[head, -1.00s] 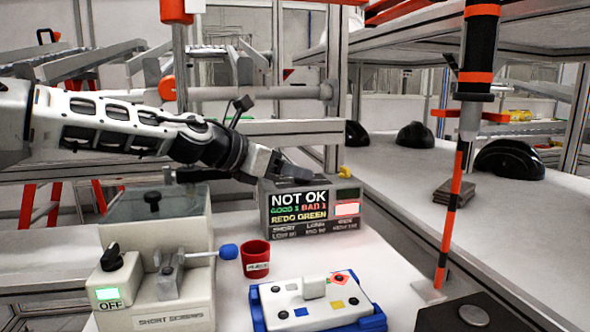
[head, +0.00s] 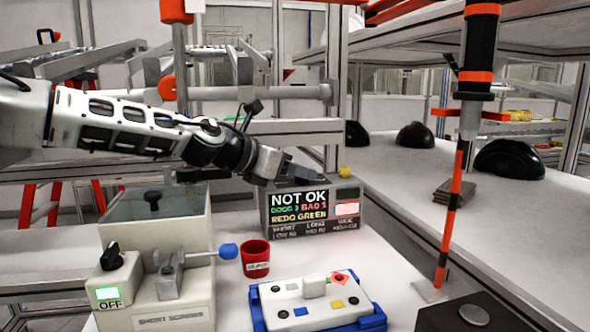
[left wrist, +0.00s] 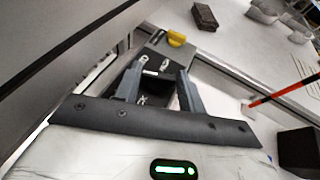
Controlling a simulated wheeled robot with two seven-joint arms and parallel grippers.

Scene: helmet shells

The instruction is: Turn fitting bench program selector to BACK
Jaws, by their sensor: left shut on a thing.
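The fitting bench display box (head: 266,212) stands at the back of the white bench. Its screen (head: 299,203) reads NOT OK, a GOOD and BAD count, and REDO GREEN. My left gripper (head: 302,172) reaches in from the left and lies low over the box's top. In the left wrist view my left gripper (left wrist: 162,68) has its two grey fingers around a dark selector knob (left wrist: 154,84) on the dark top, with white marks near it. The knob's pointing is not clear. My right gripper is not in view.
In front are a red cup (head: 255,262), a blue-edged fixture (head: 375,320) and a SHORT SCREWS unit (head: 172,318) with an OFF knob. A red-and-black pole (head: 452,205) stands right.

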